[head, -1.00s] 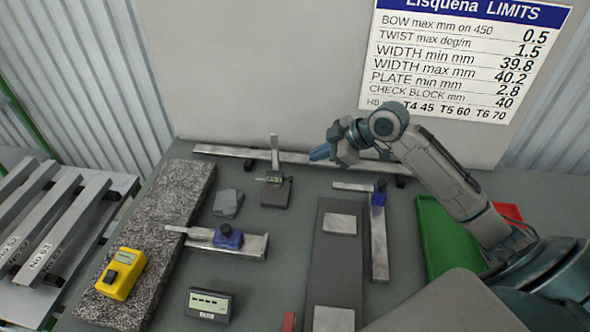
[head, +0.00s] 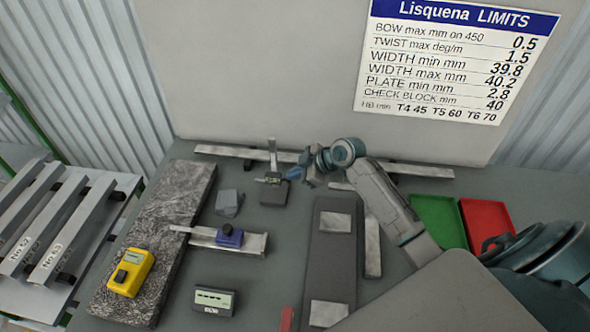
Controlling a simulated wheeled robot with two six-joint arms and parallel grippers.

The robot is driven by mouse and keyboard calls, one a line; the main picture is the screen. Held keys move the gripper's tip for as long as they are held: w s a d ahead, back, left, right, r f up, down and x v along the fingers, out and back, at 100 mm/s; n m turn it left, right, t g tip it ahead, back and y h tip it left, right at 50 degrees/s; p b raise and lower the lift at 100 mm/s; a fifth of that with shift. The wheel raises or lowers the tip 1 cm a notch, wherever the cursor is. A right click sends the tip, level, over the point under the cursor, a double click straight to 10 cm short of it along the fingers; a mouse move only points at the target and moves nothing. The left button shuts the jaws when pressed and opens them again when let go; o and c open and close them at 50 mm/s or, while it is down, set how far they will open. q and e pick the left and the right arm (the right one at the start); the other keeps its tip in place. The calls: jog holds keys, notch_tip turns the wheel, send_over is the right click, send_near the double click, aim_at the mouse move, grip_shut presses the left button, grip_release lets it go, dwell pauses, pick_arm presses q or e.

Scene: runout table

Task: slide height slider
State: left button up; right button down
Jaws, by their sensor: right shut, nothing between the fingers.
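A height gauge stands at the back of the table, with an upright grey post (head: 273,152), a slider with a small display (head: 271,180) low on the post, and a dark block base (head: 274,194). My right gripper (head: 296,173) is just right of the slider, with its blue-grey fingers shut and empty. Its fingertips are close to the slider; I cannot tell whether they touch it. My left gripper is not in view.
A long rail (head: 420,171) lies along the back. A granite slab (head: 172,223) bears a yellow instrument (head: 130,273). A blue slider (head: 229,236) sits on a steel rail. A dark plate (head: 333,257), a green tray (head: 437,220) and a red tray (head: 487,222) are to the right.

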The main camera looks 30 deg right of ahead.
jog(key=shift+f, duration=0.15)
